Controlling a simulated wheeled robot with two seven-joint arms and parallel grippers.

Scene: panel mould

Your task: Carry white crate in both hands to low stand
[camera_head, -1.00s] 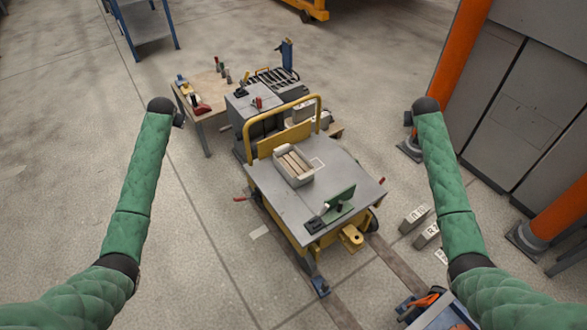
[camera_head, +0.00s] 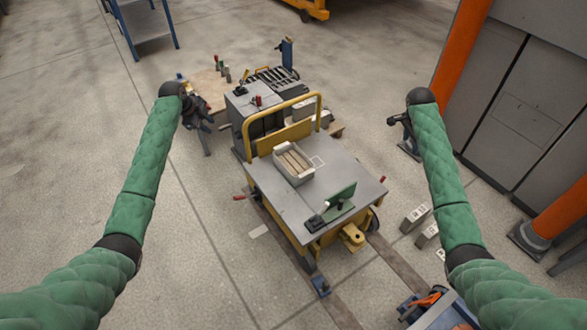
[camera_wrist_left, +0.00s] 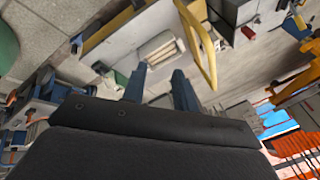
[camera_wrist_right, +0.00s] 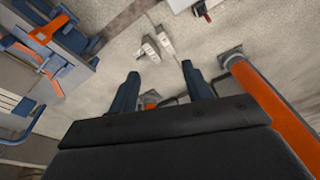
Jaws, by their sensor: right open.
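The white crate (camera_head: 300,181) holds several light-brown bars and sits on the grey top of a cart (camera_head: 275,200) with a yellow hoop handle. It also shows in the left wrist view, beyond the fingertips. My left gripper (camera_head: 207,123) is in the air, left of the crate and apart from it; its fingers (camera_wrist_left: 160,85) are apart with nothing between them. My right gripper (camera_head: 393,120) is in the air, right of the crate; its fingers (camera_wrist_right: 160,82) are apart and empty. I cannot tell for sure which piece is the low stand.
A green bracket (camera_head: 340,198) stands at the cart top's front edge. A low wooden-topped table (camera_head: 212,100) is behind left, partly hidden by my left gripper. Lettered blocks (camera_head: 415,217) lie on the floor right of the cart. An orange post (camera_head: 460,50) stands at right.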

